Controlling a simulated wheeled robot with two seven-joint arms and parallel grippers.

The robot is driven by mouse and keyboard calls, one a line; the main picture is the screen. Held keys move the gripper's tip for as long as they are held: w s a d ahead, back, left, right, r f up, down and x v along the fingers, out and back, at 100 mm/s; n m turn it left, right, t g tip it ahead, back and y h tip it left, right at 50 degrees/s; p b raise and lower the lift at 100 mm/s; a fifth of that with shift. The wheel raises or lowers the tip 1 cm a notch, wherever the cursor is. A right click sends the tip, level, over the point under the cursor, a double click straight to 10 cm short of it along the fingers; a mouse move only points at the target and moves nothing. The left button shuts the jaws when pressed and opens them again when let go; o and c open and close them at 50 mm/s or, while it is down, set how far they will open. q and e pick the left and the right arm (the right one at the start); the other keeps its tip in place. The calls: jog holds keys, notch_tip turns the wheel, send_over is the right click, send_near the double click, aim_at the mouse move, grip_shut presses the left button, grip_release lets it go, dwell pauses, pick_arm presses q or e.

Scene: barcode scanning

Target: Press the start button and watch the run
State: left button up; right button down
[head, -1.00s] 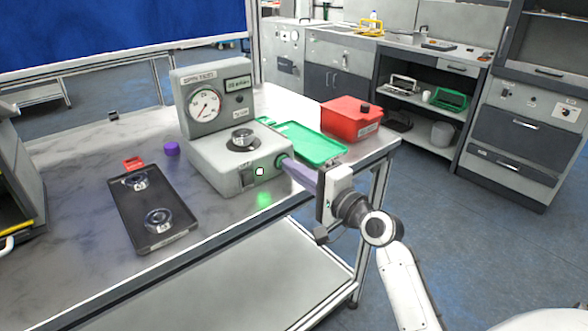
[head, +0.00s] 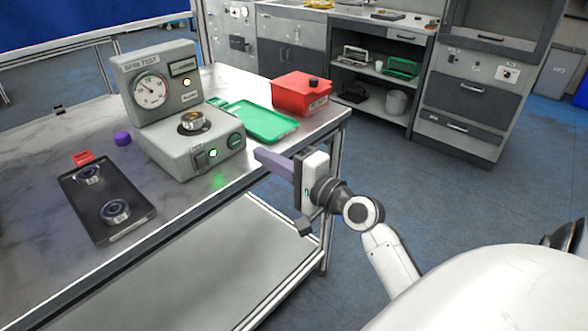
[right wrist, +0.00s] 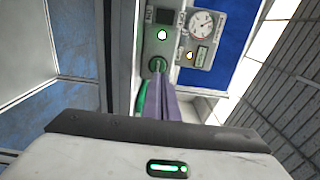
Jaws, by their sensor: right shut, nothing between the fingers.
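The grey spin tester (head: 172,110) stands on the bench with a dial (head: 151,91) and a small glowing lamp (head: 187,83) on its upright panel. A metal bearing (head: 193,122) sits on its round spindle. In the right wrist view the fingers point at the green button (right wrist: 157,65), with the glowing lamp (right wrist: 190,56) and dial (right wrist: 201,24) beyond. My left gripper is out of view.
A green tray (head: 268,125) and red box (head: 302,93) stand right of the tester. Floor beyond the bench's right end is clear.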

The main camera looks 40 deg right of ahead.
jog(key=s, duration=0.6)
jog(key=shift+s+d+f+b, duration=0.15)
jog(key=shift+s+d+b, duration=0.1)
jog(key=shift+d+b, duration=0.1)
jog(key=shift+f, duration=0.1)
dwell(1.8)
jog(key=s+a+f+n+g, duration=0.2)
jog(key=a+f+n+g, duration=0.15)
jog(key=f, duration=0.65)
jog(key=s+a+f+n+g, duration=0.25)
jog(key=a+f+n, duration=0.25)
jog(key=f, duration=0.4)
jog(key=s+a+f+n+g, duration=0.3)
jog(key=s+a+f+n, duration=0.7)
jog(key=s+f, duration=0.2)
notch_tip(320, 180, down, 2)
jog(key=shift+a+y, duration=0.4)
jog(key=shift+s, duration=0.1)
